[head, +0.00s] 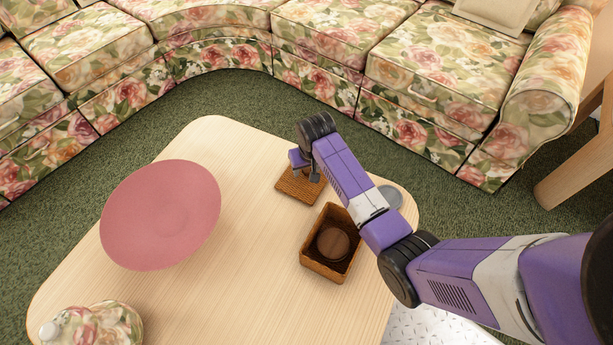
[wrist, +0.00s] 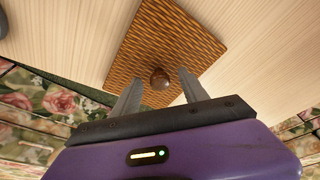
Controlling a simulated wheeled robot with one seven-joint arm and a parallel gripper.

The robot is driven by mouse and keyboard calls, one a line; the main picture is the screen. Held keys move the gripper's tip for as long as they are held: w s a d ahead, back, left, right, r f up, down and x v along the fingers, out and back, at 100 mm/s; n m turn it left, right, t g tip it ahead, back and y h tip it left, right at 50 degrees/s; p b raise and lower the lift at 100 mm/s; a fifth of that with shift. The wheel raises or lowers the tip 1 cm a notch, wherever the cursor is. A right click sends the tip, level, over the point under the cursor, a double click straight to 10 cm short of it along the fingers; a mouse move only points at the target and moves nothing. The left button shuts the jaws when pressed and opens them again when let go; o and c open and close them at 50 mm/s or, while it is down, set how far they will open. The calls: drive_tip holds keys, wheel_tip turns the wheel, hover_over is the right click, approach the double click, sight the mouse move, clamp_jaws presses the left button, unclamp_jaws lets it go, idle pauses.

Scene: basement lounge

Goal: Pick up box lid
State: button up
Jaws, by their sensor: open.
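The box lid (head: 294,189) is a flat, square, woven brown panel lying on the light wooden table. In the wrist view my gripper (wrist: 158,85) is open, with one grey finger on each side of the knob and a gap to each. I cannot tell how far the fingertips are above the lid.
An open woven box (head: 313,265) with a round brown object (head: 333,242) inside stands in front of the lid. A large pink dish (head: 160,215) lies at left, a floral teapot-like item (head: 92,325) at the front left, and a grey disc (head: 391,196) at right. A floral sofa (head: 430,60) curves behind the table.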

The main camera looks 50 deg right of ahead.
drive_tip(key=shift+c, duration=0.2)
clamp_jaws()
drive_tip(key=shift+r, duration=0.1)
